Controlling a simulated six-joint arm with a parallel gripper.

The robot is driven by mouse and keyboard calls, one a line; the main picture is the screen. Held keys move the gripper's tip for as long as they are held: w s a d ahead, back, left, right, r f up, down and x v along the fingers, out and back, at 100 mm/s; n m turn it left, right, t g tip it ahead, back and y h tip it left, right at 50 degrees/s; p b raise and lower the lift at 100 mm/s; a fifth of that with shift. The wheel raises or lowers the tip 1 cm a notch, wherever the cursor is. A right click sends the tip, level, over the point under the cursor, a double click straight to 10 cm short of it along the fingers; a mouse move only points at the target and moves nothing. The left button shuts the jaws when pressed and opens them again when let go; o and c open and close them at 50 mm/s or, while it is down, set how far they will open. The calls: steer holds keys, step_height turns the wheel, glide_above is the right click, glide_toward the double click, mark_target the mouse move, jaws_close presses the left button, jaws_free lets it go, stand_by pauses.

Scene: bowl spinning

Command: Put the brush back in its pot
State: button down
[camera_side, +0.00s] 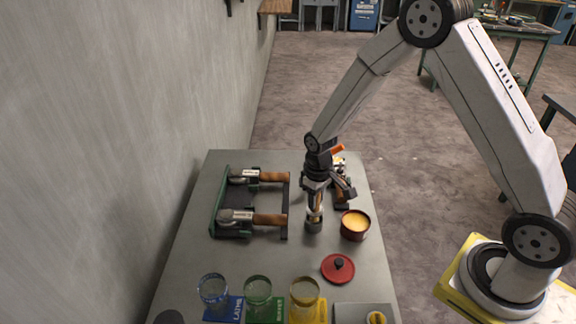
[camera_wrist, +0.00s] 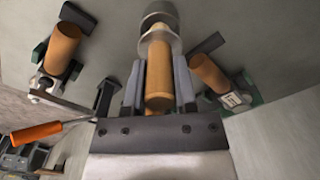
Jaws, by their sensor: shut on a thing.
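My gripper (camera_side: 315,198) is shut on an upright wooden-handled thing, which looks like the brush; its handle (camera_wrist: 159,80) lies between my fingers (camera_wrist: 159,88) in the wrist view. Below the handle is a pale metal collar. Under that is a dark grey cylinder (camera_side: 313,225), also in the wrist view (camera_wrist: 160,12); I cannot tell whether it is the brush's head or a small pot around it. A red pot (camera_side: 355,236), open and with orange-yellow contents, stands just right of it. A red lid (camera_side: 338,268) lies in front of the pot.
Two wooden-handled tools (camera_side: 269,219) lie on a rack left of my gripper. Another wooden handle (camera_side: 343,197) is close on its right, with an orange handle (camera_wrist: 37,132) nearby. Several glasses (camera_side: 258,290) on coloured mats line the front.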

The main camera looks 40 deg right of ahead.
steer(key=shift+f, duration=1.15)
steer(key=shift+f, duration=0.1)
steer(key=shift+c, duration=2)
jaws_free()
steer(key=shift+r, duration=6.15)
